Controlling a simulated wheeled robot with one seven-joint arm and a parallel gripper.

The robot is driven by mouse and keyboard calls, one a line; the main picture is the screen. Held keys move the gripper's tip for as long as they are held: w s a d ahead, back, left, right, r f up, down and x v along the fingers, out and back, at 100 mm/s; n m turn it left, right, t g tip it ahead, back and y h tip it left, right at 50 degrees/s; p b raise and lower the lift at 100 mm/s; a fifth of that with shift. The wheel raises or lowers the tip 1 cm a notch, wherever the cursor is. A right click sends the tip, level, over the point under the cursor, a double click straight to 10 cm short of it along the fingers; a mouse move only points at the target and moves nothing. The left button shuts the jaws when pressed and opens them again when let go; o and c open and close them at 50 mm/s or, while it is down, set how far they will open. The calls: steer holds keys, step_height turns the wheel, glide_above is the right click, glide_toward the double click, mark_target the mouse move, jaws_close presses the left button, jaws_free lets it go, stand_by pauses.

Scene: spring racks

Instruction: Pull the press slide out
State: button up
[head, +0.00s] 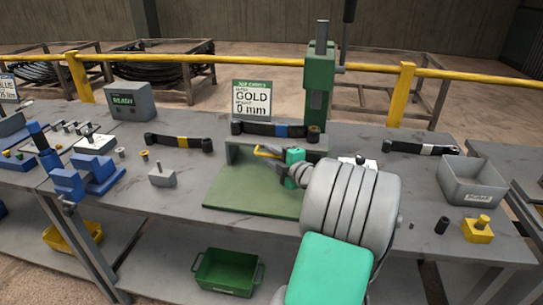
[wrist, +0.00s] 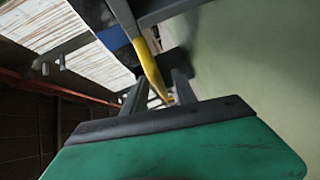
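The press has a green upright column (head: 318,85) and a flat green base plate (head: 240,198) on the grey bench. A yellow handle bar (head: 266,151) shows low at the front of the press, and the slide behind it is mostly hidden by my arm. My gripper (head: 272,163) is at this handle, just above the base plate. In the wrist view, the yellow bar (wrist: 149,66) runs between the two dark fingers of my gripper (wrist: 160,80). The fingers stand apart, with gaps beside the bar; contact cannot be made out.
A blue vise (head: 85,178) stands on the bench at left, and a grey bin (head: 472,186) at right. A small grey block (head: 162,177) lies left of the base plate. A sign reading GOLD 0 mm (head: 252,100) stands behind. A green crate (head: 226,272) is below the bench top.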

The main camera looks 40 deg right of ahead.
jaws_close()
stand_by(1.2)
